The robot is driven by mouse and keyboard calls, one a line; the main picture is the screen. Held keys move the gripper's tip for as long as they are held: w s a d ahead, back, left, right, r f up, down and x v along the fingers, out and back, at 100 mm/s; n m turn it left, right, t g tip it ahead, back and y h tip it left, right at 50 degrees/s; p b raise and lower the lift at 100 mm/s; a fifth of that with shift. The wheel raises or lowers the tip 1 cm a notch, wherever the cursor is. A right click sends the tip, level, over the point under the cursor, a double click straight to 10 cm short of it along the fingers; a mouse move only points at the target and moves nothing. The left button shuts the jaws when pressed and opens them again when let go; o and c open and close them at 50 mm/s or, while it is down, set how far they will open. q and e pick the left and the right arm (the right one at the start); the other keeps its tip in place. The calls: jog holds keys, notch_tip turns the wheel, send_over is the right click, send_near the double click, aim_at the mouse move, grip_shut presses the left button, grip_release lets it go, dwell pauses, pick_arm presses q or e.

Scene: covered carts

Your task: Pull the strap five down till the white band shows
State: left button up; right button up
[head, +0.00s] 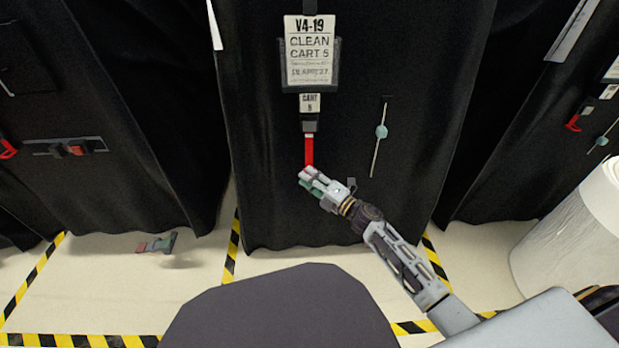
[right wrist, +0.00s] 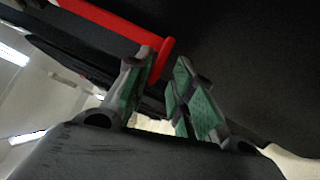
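The red strap (head: 309,150) of cart 5 hangs from a dark buckle (head: 309,124) under the "CART 5" label (head: 310,103), on the front of the black cover. My right gripper (head: 309,177) is at the strap's lower end. In the right wrist view the red strap (right wrist: 112,22) comes in from the upper left, and its end is by the tips of my right gripper (right wrist: 165,75). The green-padded fingers are apart; I cannot tell whether the strap end lies between them or just beyond. My left gripper is not in view.
A sign (head: 310,50) hangs above the label. A thin rod with a teal bead (head: 381,131) hangs to the right. Other covered carts stand either side. A grey and red item (head: 157,243) is low at left. A white cylinder (head: 575,235) stands right.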

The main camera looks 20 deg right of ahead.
jog(key=shift+o, duration=0.2)
jog(key=shift+r, duration=0.15)
jog(key=v, duration=1.2)
dwell(0.6)
dwell(0.6)
